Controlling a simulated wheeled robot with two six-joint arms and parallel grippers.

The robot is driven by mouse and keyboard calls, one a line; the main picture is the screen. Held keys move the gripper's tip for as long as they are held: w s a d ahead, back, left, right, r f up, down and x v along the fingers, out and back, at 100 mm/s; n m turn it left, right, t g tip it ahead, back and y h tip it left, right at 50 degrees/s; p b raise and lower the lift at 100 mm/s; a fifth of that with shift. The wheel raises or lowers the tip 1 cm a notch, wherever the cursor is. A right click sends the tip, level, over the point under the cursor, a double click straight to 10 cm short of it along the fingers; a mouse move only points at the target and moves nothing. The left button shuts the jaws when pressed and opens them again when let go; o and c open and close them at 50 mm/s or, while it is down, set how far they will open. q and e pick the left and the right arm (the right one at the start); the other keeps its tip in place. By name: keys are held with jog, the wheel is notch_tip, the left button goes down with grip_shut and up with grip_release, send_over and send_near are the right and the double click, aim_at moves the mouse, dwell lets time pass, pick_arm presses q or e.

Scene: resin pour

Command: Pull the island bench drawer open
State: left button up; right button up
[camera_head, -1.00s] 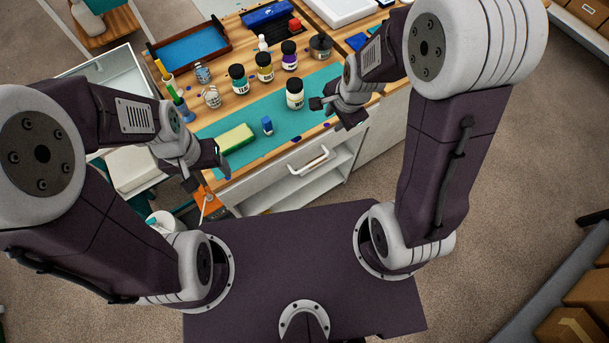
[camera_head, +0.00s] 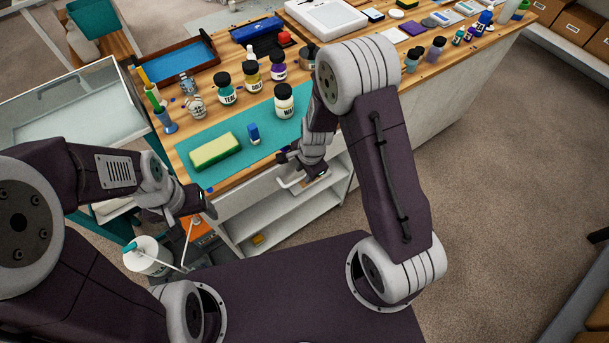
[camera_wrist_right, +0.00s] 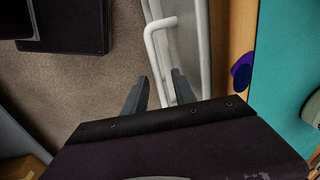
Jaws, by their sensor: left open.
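The island bench drawer (camera_head: 236,194) has a white front under the wooden top, and it looks shut. Its white bar handle (camera_wrist_right: 158,45) stands out from the drawer front (camera_wrist_right: 194,45) in the right wrist view. My right gripper (camera_wrist_right: 158,88) is open, with a finger on either side of the handle's line; whether they touch it I cannot tell. In the head view my right gripper (camera_head: 303,168) is at the drawer front and hides part of the handle (camera_head: 292,184). My left gripper (camera_head: 202,204) is open and empty, left of the drawer.
The bench's teal mat (camera_head: 184,165) holds a yellow-green sponge (camera_head: 215,151), a small blue bottle (camera_head: 253,133) and a white jar (camera_head: 284,101). Open shelves (camera_head: 275,222) lie below the drawer. A white container (camera_head: 147,257) stands near my left arm.

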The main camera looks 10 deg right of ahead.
jog(key=shift+s, duration=0.15)
jog(key=shift+f, duration=0.1)
grip_shut()
dwell(1.3)
